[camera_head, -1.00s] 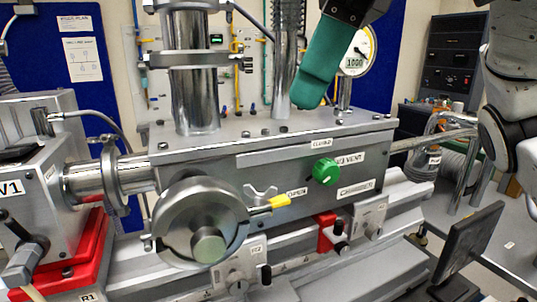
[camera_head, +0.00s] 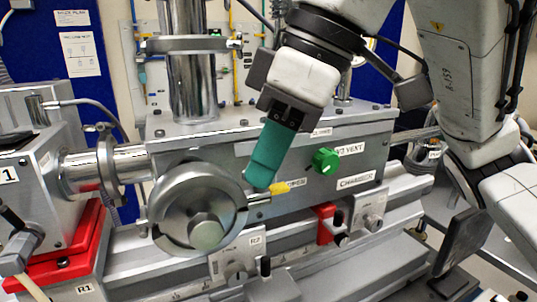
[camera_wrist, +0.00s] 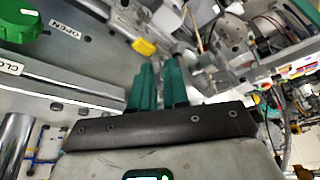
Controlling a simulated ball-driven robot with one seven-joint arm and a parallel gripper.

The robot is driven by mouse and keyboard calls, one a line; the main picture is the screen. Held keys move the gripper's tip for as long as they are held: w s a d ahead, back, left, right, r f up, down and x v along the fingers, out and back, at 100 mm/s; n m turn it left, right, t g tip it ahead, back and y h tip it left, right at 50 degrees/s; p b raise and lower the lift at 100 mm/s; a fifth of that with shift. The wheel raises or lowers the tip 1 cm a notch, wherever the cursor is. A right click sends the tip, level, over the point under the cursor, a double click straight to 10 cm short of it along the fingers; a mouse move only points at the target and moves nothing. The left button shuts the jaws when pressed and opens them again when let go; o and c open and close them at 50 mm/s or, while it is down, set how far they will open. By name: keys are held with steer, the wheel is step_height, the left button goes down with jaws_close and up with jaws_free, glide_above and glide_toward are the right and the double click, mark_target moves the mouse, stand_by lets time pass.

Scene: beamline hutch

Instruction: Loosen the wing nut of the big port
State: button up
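The big port is the round grey flange (camera_head: 165,215) with a central knob on the front of the chamber box. A yellow-tipped handle (camera_head: 282,189) sticks out at its right; its yellow tip (camera_wrist: 143,47) also shows in the wrist view. The wing nut, by the flange's upper right edge, is hidden behind my fingers in the head view, and I cannot make it out clearly in the wrist view. My gripper (camera_head: 261,186) has teal fingers pointing down in front of that spot. In the wrist view my gripper (camera_wrist: 159,70) shows a narrow gap between its fingers. Contact with the nut cannot be told.
The green valve knob (camera_head: 326,161) projects from the chamber front (camera_head: 370,160), right of my fingers. A clamped pipe (camera_head: 105,165) joins the chamber at left. Rails and a red block (camera_head: 326,222) lie below. A tall steel column (camera_head: 192,80) rises behind.

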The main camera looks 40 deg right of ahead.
steer(key=shift+c, duration=0.5)
jaws_close()
